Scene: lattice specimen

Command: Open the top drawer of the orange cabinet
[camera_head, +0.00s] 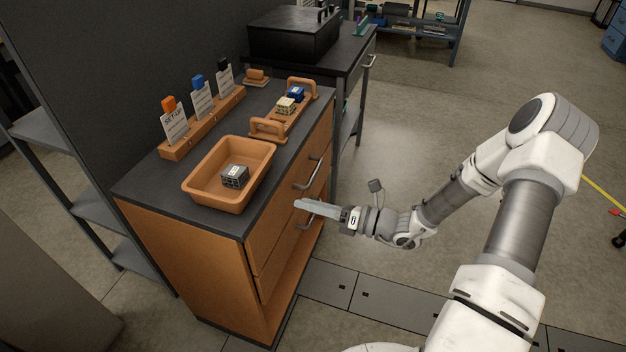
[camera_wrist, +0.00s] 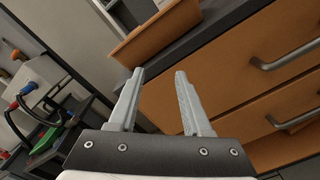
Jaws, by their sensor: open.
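The orange cabinet (camera_head: 178,262) has a dark top and drawers on its right-hand face in the head view. The top drawer's metal handle (camera_head: 308,174) shows there, with a second handle (camera_head: 306,217) below it. The drawers look shut. In the wrist view the upper handle (camera_wrist: 285,57) and the lower handle (camera_wrist: 295,121) lie at the right. My gripper (camera_head: 300,204) is in front of the drawer face, close to the handles in the head view. In the wrist view my gripper (camera_wrist: 158,72) is open and empty, with both handles to the right of its fingers.
On the cabinet stand an orange bin (camera_head: 213,200) with a grey block (camera_head: 235,177), a card rack (camera_head: 204,126) and a handled tray (camera_head: 269,130). A dark table (camera_head: 353,62) adjoins behind. The floor right of the cabinet is open.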

